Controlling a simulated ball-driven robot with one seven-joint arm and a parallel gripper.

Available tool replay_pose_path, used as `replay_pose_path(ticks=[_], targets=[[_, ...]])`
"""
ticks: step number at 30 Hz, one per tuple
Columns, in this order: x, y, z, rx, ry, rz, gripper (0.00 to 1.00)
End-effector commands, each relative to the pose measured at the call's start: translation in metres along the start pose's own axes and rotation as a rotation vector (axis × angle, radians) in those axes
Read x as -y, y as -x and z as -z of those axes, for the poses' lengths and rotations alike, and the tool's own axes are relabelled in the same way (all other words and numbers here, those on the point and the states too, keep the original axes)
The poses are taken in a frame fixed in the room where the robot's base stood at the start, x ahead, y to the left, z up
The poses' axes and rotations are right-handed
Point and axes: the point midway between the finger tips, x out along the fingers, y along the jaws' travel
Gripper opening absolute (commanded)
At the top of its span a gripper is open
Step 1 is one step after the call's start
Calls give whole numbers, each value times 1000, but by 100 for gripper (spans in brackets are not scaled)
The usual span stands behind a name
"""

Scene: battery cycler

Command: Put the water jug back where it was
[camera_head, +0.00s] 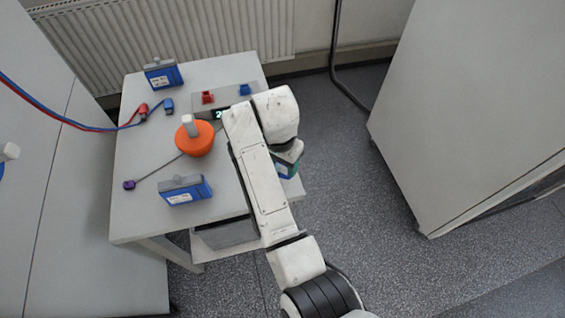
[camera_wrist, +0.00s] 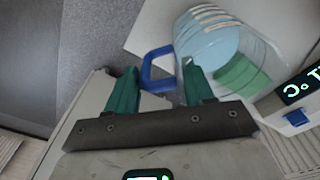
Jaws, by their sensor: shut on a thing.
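The water jug (camera_wrist: 215,48) is a clear, bluish vessel with a blue handle (camera_wrist: 146,68). In the wrist view it lies at the upper right, tilted in the picture, with a green patch at its lower part. My gripper (camera_wrist: 160,72) has green fingers, shut on the handle, which sits between the fingertips. In the head view my own arm covers most of the gripper and the jug. Only a bit of green and blue (camera_head: 287,166) shows at the table's right edge. I cannot tell whether the jug touches the table.
The white table (camera_head: 150,215) carries blue battery boxes (camera_head: 185,190), an orange round object (camera_head: 196,140), and a grey device (camera_head: 228,92) with red and blue terminals. Red and blue cables (camera_head: 80,122) cross from the left desk. A large pale cabinet (camera_head: 470,110) stands right. Floor between is clear.

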Motion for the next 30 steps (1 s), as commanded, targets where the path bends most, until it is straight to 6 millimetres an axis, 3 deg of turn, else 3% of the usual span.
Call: replay_pose_path(ticks=[16,17,24,30], targets=[[1,-15,-1,-2,0,3,0],[1,-15,-1,-1,0,2,55],[1,-15,-1,-1,0,2,78],[1,-14,-1,-1,0,2,78]])
